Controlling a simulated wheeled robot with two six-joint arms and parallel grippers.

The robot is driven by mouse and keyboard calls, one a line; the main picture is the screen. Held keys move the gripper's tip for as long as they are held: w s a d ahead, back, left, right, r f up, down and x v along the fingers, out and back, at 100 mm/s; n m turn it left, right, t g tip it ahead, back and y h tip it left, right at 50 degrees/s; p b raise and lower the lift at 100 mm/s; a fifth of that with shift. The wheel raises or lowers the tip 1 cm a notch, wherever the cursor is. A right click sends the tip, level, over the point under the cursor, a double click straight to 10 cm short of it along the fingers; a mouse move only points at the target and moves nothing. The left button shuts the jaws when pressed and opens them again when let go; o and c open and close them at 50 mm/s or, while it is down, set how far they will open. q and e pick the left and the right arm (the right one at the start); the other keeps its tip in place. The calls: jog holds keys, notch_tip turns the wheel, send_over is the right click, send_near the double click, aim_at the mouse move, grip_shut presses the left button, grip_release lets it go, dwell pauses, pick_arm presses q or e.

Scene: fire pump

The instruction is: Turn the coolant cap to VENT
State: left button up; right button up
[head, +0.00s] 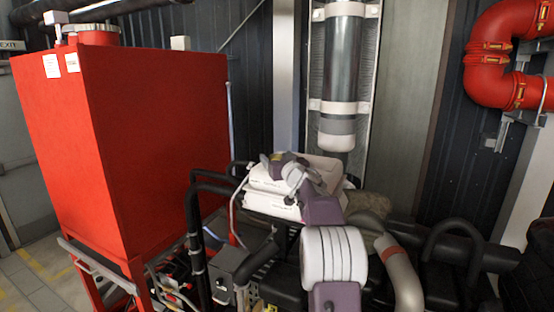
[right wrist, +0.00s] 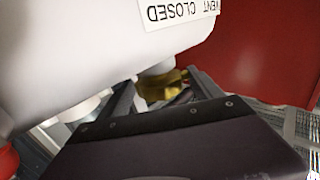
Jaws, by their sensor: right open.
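The coolant cap is a brass-gold piece (right wrist: 163,85) on a short pale neck of a white tank (right wrist: 75,55) in the right wrist view. A label (right wrist: 178,10) on the tank reads VENT and CLOSED, upside down. My right gripper (right wrist: 165,92) is open, with one finger on each side of the cap. I cannot tell whether either finger touches it. In the head view my right gripper (head: 284,168) is over the white tank (head: 268,205) on top of the engine, and it hides the cap. My left gripper is not in view.
A large red tank (head: 150,150) stands at the left. Black pipes (head: 197,215) rise beside the engine. A grey-and-white cylinder (head: 342,75) hangs on the back wall. A red pipe elbow (head: 490,60) is at the upper right.

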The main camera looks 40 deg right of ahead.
jog(key=b+v, duration=0.3)
jog(key=v, duration=0.5)
jog(key=shift+s, duration=0.25)
jog(key=shift+a, duration=0.1)
